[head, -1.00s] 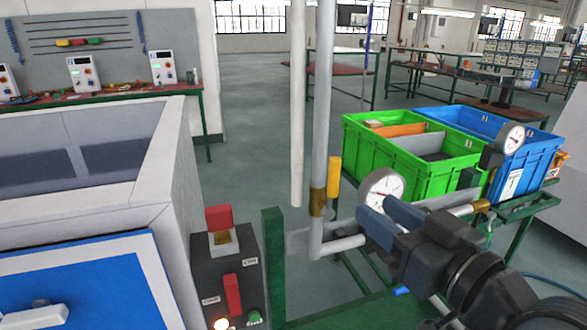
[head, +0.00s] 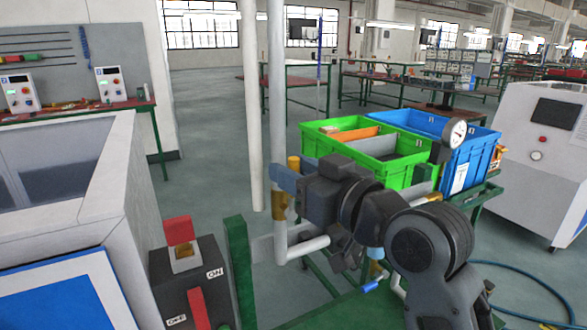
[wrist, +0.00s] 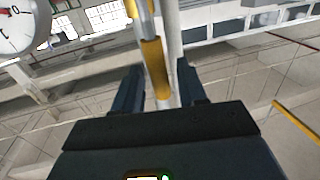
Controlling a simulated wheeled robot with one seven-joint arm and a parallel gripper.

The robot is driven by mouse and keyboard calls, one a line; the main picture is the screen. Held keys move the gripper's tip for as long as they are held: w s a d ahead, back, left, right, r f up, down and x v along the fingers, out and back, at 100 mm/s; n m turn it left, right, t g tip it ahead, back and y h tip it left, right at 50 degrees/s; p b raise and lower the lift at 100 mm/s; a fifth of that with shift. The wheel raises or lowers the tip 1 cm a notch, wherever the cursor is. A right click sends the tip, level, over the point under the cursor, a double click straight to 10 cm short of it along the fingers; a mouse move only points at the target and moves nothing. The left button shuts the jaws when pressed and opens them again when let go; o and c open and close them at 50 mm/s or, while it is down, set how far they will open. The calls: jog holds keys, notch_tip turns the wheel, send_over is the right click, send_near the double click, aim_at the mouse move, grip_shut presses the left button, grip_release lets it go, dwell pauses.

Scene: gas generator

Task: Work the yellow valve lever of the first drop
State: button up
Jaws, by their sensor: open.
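The yellow valve lever (head: 293,163) stands upright beside the grey vertical pipe (head: 276,110), just above the brass valve body (head: 279,206). My gripper (head: 284,178) has come up to the lever from the right in the head view, and one blue finger overlaps the pipe. In the wrist view a yellow sleeve (wrist: 155,68), which looks like the lever, lies in the gap between the two dark blue fingers of my gripper (wrist: 160,88). The fingers are open and clear space shows on both sides of the sleeve. Contact cannot be seen.
A round gauge (wrist: 20,28) is close by in the wrist view. A second pale pipe (head: 252,110) runs left of the valve pipe. The switch box (head: 190,280) and green post (head: 240,270) stand at lower left. Green (head: 408,177) and blue crates (head: 478,158) are behind my arm.

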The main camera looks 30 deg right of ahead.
jog(key=shift+w, duration=0.25)
grip_shut()
dwell(0.5)
